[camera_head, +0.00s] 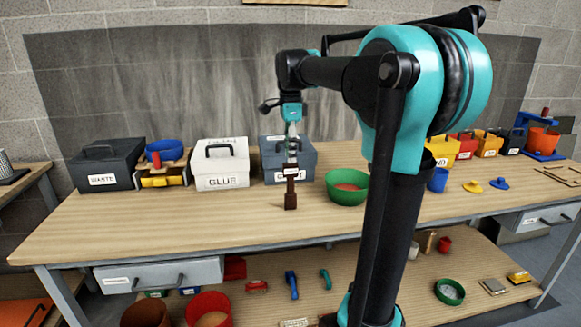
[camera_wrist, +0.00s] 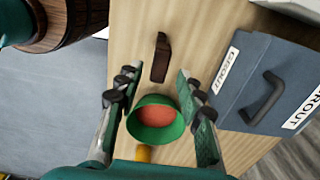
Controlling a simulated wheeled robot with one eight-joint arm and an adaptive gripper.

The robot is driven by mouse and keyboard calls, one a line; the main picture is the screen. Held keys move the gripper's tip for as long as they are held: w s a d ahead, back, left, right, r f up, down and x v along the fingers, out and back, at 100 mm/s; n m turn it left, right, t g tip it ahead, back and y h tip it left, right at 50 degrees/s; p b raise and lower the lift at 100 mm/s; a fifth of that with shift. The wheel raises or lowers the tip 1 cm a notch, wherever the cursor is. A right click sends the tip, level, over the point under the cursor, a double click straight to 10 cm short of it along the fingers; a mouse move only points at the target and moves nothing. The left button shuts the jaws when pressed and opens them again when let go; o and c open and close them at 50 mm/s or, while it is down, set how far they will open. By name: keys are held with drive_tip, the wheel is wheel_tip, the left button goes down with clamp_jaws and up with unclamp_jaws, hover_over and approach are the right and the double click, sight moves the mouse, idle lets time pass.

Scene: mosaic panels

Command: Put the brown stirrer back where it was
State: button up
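The brown stirrer (camera_head: 290,200) is on the tabletop in front of the grout box in the head view, appearing upright. In the wrist view the stirrer (camera_wrist: 160,57) shows as a dark brown bar on bare wood, beyond the fingertips. My gripper (camera_head: 291,158) points down above it; I cannot tell whether they touch. In the wrist view the fingers of my gripper (camera_wrist: 157,90) are wide apart with nothing held between them. A green bowl (camera_head: 363,193) with reddish contents is right of the stirrer; it also shows in the wrist view (camera_wrist: 135,135).
The grey grout box (camera_head: 305,160) stands close behind the stirrer. The white glue box (camera_head: 235,181) and dark waste box (camera_head: 100,180) are to its left. A blue cup (camera_head: 437,180) stands further right. The front left tabletop is clear.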

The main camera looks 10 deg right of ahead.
drive_tip(key=shift+r, duration=1.85)
drive_tip(key=shift+d, duration=0.1)
